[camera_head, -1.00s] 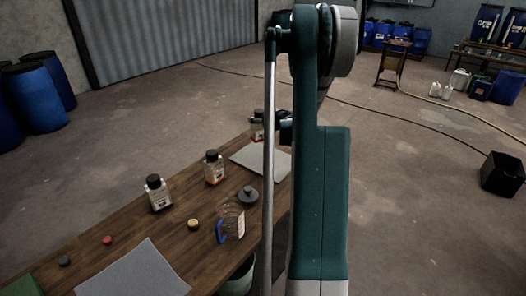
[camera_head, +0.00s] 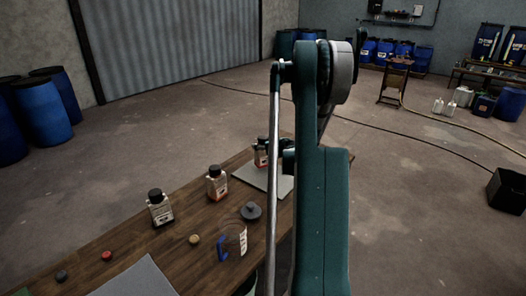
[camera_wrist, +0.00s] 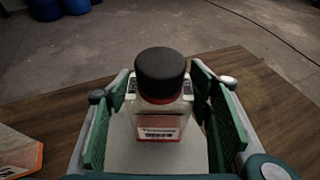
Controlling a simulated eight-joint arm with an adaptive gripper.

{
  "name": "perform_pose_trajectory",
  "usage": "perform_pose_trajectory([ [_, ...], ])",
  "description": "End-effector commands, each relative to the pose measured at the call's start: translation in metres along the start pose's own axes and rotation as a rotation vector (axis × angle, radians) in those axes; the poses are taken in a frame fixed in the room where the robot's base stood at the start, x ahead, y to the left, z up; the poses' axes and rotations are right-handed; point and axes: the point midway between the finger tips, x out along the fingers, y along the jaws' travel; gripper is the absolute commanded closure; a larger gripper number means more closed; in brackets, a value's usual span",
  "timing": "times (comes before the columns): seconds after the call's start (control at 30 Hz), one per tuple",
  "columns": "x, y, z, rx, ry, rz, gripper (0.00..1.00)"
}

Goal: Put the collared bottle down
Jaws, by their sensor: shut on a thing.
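The collared bottle (camera_wrist: 160,118) is clear with a black cap, a reddish collar under it and a printed label. It stands upright between the two green-padded fingers of my gripper (camera_wrist: 162,112), which is shut on it. In the head view the bottle (camera_head: 260,154) shows at the far edge of the grey mat (camera_head: 258,176), partly hidden by my arm. In the wrist view the mat (camera_wrist: 190,160) lies below the bottle. I cannot tell whether the bottle's base touches it.
Two similar bottles, one nearer (camera_head: 160,208) and one with orange contents (camera_head: 217,184), stand on the wooden table (camera_head: 125,238). A blue-handled jug (camera_head: 235,240), a dark lid (camera_head: 251,211) and small caps lie nearby. A second grey mat (camera_head: 138,280) is at the front.

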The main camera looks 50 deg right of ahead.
Motion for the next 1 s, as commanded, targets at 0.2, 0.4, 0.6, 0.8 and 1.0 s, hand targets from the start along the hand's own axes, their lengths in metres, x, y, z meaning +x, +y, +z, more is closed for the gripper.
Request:
perform_pose_trajectory([
  [0.2, 0.010, 0.000, -0.023, 0.000, 0.000, 0.000, 0.67],
  [0.4, 0.012, 0.000, -0.029, 0.000, 0.000, 0.000, 0.67],
  [0.6, 0.012, 0.000, -0.029, 0.000, 0.000, 0.000, 0.67],
  [0.8, 0.013, 0.000, -0.033, 0.000, 0.000, 0.000, 0.47],
  [1.0, 0.013, 0.000, -0.032, 0.000, 0.000, 0.000, 0.33],
])
